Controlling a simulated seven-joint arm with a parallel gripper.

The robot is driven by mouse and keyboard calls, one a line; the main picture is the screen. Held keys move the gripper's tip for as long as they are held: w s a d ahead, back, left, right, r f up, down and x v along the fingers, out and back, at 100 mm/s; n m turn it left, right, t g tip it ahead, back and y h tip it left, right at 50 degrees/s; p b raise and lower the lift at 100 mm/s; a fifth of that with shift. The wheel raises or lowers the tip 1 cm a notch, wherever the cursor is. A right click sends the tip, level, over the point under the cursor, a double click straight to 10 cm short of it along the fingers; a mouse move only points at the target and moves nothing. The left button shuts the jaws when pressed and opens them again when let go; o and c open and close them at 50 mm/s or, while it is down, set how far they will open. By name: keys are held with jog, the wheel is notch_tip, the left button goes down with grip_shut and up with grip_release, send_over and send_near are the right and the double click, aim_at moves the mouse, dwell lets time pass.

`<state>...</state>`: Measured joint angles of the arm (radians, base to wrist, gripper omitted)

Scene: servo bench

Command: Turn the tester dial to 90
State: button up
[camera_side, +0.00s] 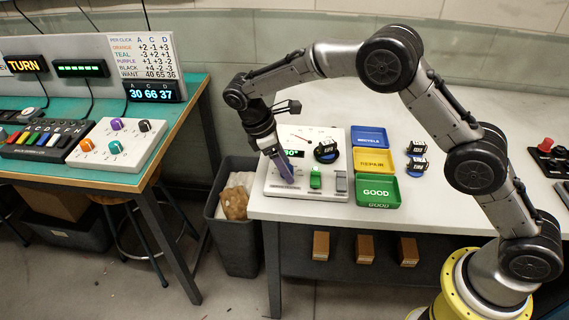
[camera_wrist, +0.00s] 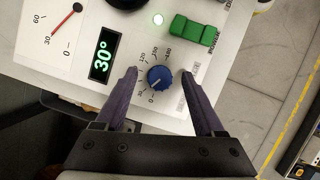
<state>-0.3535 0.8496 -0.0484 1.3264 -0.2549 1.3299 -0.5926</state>
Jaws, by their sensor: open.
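The tester (camera_side: 316,188) is a white panel box near the left edge of the white bench. Its dial (camera_wrist: 159,78) is a blue knob with a pale pointer line, ringed by a printed scale from 0 to 180. The pointer is toward the low end of the scale. A green display (camera_wrist: 102,55) reads 30°. My gripper (camera_wrist: 158,75) is open, with one finger on each side of the dial and a gap between each finger and the knob. In the side view my gripper (camera_side: 284,174) is low over the tester and hides the dial.
Blue, yellow and green trays (camera_side: 375,160) stand right of the tester, with two servos (camera_side: 416,156) beyond. A bin (camera_side: 238,235) stands left of the bench.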

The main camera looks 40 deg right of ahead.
jog(key=shift+c, duration=0.2)
grip_shut()
jog(key=shift+m, duration=0.4)
jog(key=m+y, duration=0.1)
jog(key=m, duration=0.1)
jog(key=m+g+y, duration=0.1)
jog(key=m, duration=0.2)
jog(key=shift+w+d+m+g, duration=0.15)
jog(key=shift+m+g, duration=0.15)
jog(key=m+y, duration=0.1)
jog(key=m, duration=0.1)
jog(key=m+y, duration=0.1)
jog(key=m, duration=0.2)
jog(key=shift+d+g, duration=0.1)
jog(key=shift+g, duration=0.2)
jog(key=shift+m, duration=0.3)
jog(key=shift+o, duration=0.2)
grip_release()
